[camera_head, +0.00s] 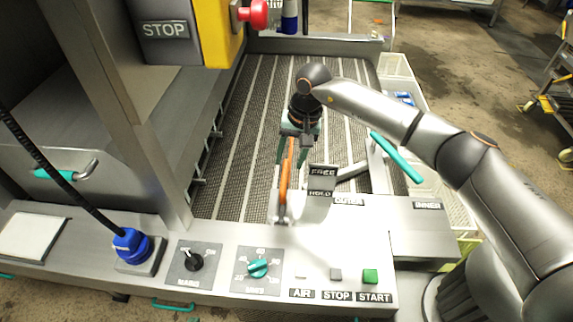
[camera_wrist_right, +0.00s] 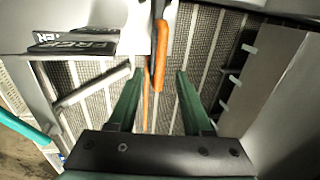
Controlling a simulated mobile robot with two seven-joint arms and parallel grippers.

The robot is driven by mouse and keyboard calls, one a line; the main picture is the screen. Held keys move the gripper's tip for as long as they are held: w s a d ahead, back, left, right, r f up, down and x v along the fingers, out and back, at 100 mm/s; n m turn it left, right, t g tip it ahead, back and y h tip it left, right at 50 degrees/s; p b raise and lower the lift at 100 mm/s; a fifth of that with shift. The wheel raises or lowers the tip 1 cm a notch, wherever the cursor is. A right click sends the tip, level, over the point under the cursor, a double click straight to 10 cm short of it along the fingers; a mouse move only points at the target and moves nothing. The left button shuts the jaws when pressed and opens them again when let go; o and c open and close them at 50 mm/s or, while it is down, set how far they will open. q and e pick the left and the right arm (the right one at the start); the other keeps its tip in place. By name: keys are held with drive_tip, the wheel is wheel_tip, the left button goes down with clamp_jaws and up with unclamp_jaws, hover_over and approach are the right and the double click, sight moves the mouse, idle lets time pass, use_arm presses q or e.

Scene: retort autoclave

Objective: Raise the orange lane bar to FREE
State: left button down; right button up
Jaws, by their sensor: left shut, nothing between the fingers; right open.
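The orange lane bar (camera_head: 286,168) rises from a small bracket on the console's back edge, left of the black FREE label (camera_head: 323,171) and HOLD label (camera_head: 320,193). In the right wrist view the orange bar (camera_wrist_right: 160,62) shows between the two green fingertips of my right gripper (camera_wrist_right: 160,76). In the head view my right gripper (camera_head: 294,152) is open, pointing down at the bar's upper part. A gap shows on both sides of the bar; I cannot tell its depth between the fingers. My left gripper is not in view.
The console has a blue knob (camera_head: 131,243), a black dial (camera_head: 194,262), a teal dial (camera_head: 257,268) and a green START button (camera_head: 370,276). A teal handle (camera_head: 396,156) stands right of the labels. A slatted mesh bed (camera_head: 245,150) lies behind. A yellow box with a red button (camera_head: 258,14) hangs above.

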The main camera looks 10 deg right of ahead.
sight(285, 173)
drive_tip(key=shift+w+a+f, duration=0.1)
drive_tip(key=shift+a+f, duration=0.1)
drive_tip(key=shift+f, duration=0.85)
drive_tip(key=shift+w+a+f, duration=0.1)
drive_tip(key=shift+a+f, duration=0.1)
drive_tip(key=shift+f, duration=0.85)
drive_tip(key=shift+c, duration=0.2)
clamp_jaws()
